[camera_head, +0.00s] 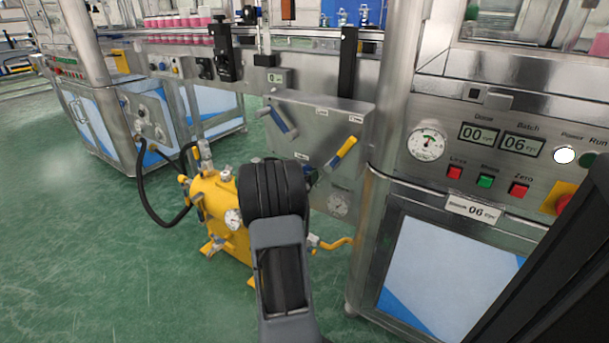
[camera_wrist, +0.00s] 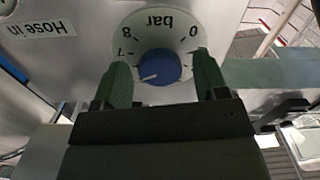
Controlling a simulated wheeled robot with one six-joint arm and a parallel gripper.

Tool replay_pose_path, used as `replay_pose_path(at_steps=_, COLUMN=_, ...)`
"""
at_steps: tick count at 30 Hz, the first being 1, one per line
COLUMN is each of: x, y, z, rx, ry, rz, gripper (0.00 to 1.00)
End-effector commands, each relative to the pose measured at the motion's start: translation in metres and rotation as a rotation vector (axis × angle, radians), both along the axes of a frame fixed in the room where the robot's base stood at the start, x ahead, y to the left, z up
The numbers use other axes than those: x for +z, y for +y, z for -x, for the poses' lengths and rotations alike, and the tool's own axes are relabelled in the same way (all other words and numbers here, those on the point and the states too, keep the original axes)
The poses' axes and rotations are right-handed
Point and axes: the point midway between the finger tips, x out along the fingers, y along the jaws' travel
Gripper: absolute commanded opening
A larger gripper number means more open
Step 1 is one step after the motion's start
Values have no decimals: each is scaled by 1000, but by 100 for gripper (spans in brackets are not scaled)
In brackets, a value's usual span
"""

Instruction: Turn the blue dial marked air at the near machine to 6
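In the wrist view the blue dial (camera_wrist: 159,67) sits on a round white scale plate (camera_wrist: 172,38) marked "bar". The picture is upside down, with 7, 8 and 0 readable. The dial's white mark points left and slightly down, below the 7, toward a part of the scale hidden by the left finger. My gripper (camera_wrist: 162,82) is open, its two green fingers on either side of the dial, with a small gap showing at each side. The "air" label does not show. In the head view my arm hides the dial and most of the gripper.
A "Hose in" label (camera_wrist: 37,29) is beside the dial. In the head view a yellow tank (camera_head: 212,205) with valves stands behind my arm. A control panel (camera_head: 480,140) is at right.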

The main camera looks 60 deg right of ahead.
Motion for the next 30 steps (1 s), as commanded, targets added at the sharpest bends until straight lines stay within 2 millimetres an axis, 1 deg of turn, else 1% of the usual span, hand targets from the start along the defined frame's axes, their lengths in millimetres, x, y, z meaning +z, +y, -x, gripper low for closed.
replay_pose_path(at_steps=7, x=1, y=0, z=0, rx=0, ry=-1, rz=3, gripper=69)
replay_pose_path(at_steps=11, x=3, y=7, z=-1, rx=1, ry=-1, rz=3, gripper=69)
replay_pose_path(at_steps=14, x=4, y=20, z=-1, rx=1, ry=-1, rz=2, gripper=69)
replay_pose_path(at_steps=24, x=4, y=90, z=-2, rx=3, ry=0, rz=1, gripper=69)
replay_pose_path(at_steps=30, x=2, y=120, z=-2, rx=2, ry=0, rz=2, gripper=69)
